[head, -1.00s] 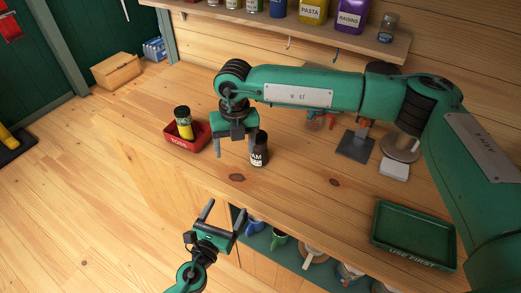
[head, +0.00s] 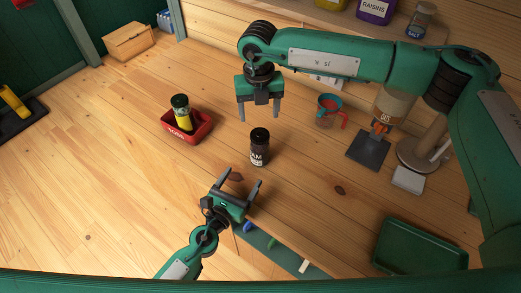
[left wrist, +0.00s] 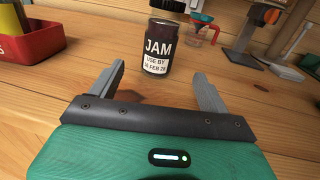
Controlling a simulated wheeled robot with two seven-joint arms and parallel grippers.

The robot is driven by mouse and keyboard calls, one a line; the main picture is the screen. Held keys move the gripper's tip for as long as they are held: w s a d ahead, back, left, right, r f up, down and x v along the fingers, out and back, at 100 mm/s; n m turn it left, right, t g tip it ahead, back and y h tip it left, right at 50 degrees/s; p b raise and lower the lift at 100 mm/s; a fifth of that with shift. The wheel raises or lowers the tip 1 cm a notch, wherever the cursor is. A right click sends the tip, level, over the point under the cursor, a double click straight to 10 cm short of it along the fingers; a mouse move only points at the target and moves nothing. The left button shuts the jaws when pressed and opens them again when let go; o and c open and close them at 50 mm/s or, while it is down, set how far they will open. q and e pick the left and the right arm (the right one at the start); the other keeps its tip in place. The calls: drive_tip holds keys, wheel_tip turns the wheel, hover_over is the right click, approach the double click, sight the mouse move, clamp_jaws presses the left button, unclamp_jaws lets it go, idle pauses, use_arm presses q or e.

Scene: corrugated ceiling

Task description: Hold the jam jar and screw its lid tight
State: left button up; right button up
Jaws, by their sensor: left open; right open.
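The jam jar (head: 259,152) stands upright on the wooden counter, dark with a black lid (head: 260,135) on top. The left wrist view shows the jar (left wrist: 158,45) straight ahead, its label reading JAM, with the lid (left wrist: 167,5) cut by the top edge. My left gripper (head: 241,178) is open and empty at the counter's front edge, its fingers pointing at the jar but short of it. Whether the lid is tight cannot be told.
A measuring jug (head: 327,110), a dark stand (head: 368,150) and a green tray (head: 420,246) are to the right. Counter around the jar is clear.

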sight(262, 147)
use_arm(q)
drive_tip(key=shift+w+d, duration=0.2)
drive_tip(key=shift+w, duration=0.2)
use_arm(e)
drive_tip(key=shift+w+d+f, duration=0.1)
drive_tip(key=shift+w, duration=0.1)
use_arm(q)
drive_tip(key=x, duration=1.3)
drive_tip(key=shift+w+d, duration=0.1)
drive_tip(key=shift+d, duration=0.05)
drive_tip(key=shift+c, duration=0.2)
clamp_jaws()
use_arm(e)
drive_tip(key=n, duration=0.6)
drive_tip(key=shift+n, duration=0.4)
drive_tip(key=n, duration=1.2)
drive_tip(key=shift+n, duration=0.4)
drive_tip(key=n, duration=0.7)
